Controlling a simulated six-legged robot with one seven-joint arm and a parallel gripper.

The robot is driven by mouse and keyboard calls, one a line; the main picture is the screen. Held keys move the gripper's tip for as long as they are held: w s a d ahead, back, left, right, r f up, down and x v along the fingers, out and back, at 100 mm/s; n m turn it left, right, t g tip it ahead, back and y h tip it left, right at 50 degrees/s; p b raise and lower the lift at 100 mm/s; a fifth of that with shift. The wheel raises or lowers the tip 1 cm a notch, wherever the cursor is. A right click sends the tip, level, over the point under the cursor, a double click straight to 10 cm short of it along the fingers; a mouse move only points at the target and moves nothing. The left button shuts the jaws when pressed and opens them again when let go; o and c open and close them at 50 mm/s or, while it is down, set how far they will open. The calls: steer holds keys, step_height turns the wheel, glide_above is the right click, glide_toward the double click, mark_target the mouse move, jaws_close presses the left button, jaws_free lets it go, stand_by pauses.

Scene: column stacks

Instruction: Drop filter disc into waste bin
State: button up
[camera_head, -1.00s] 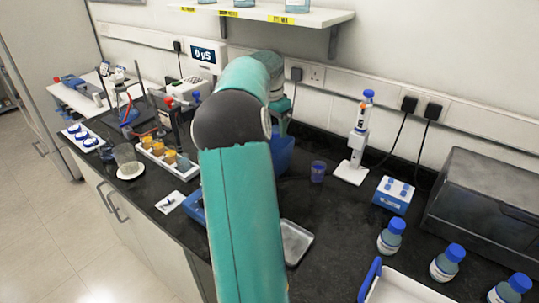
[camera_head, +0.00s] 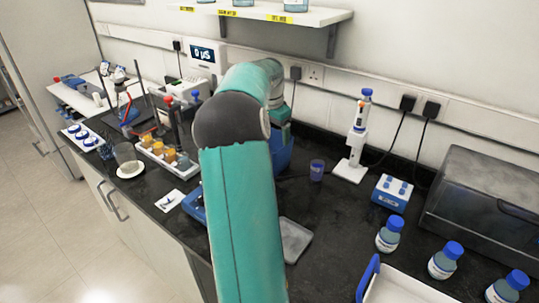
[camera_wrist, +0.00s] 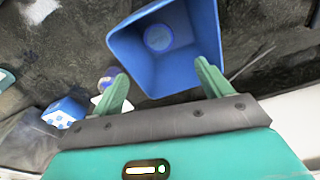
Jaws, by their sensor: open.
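The blue waste bin (camera_wrist: 190,78) is open-topped and lies just beyond my gripper in the wrist view. In the head view the bin (camera_head: 283,155) is partly hidden behind my arm. A small round disc (camera_wrist: 158,37), blue-grey with a darker rim, shows inside the bin, seemingly at its floor; it looks like the filter disc. My gripper (camera_wrist: 161,68) is open, its two green fingers wide apart at the bin's near rim with nothing between them. The gripper itself is hidden in the head view.
Several bottles (camera_head: 389,235) are further right. A grey tray (camera_head: 294,238) lies in front. A rack of orange-capped tubes (camera_head: 168,157) is at left.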

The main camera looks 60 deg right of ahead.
step_height(320, 180, up, 14)
steer(key=a, duration=0.1)
steer(key=shift+w+a, duration=0.25)
steer(key=shift+w, duration=0.05)
steer(key=shift+f, duration=0.1)
stand_by(0.4)
